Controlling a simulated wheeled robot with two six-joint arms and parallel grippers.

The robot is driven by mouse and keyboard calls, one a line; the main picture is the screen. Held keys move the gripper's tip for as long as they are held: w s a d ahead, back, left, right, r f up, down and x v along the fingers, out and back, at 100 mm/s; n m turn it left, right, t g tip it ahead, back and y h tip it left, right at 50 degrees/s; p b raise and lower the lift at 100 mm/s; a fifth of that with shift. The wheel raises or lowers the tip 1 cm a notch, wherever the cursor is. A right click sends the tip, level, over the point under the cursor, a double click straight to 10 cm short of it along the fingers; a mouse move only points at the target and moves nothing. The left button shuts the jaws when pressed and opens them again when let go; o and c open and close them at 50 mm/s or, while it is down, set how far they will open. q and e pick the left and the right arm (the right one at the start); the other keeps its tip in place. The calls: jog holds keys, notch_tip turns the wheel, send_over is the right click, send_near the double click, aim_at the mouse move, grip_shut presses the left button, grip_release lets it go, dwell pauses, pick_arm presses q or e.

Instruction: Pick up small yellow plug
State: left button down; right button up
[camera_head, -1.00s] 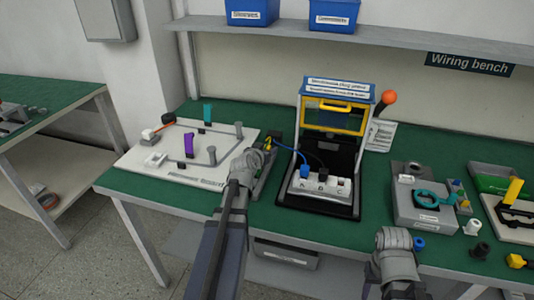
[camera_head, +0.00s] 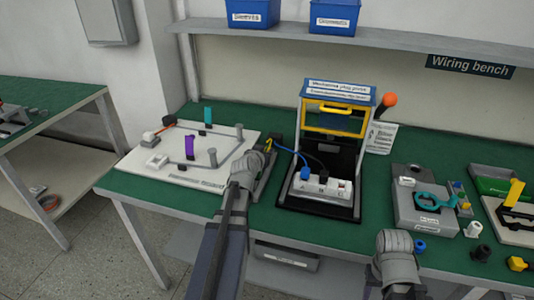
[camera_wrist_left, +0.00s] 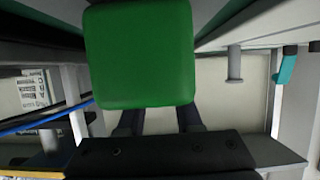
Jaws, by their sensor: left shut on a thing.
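My left gripper (camera_wrist_left: 160,122) is shut on a green block (camera_wrist_left: 140,55), which fills the upper middle of the left wrist view, in front of the fingers. In the head view my left wrist hides the fingertips and the block, beside the white board. A yellow bit (camera_head: 269,145) shows just past this wrist; I cannot tell what it is. A small yellow piece (camera_head: 517,263) lies at the front right of the green bench, well away from my left gripper; it may be the yellow plug. My right wrist shows at the front edge, but its fingers are hidden.
A black test stand (camera_head: 318,205) with a yellow-handled cover and a white socket block (camera_head: 323,187) stands right of my left gripper. A blue cable runs to the block. A white board (camera_head: 180,178) with upright pegs lies left. A grey fixture (camera_head: 420,215) stands right.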

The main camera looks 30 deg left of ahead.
pick_arm(q)
notch_tip(320, 180, up, 10)
jog(key=p, duration=1)
jog(key=shift+s, duration=0.1)
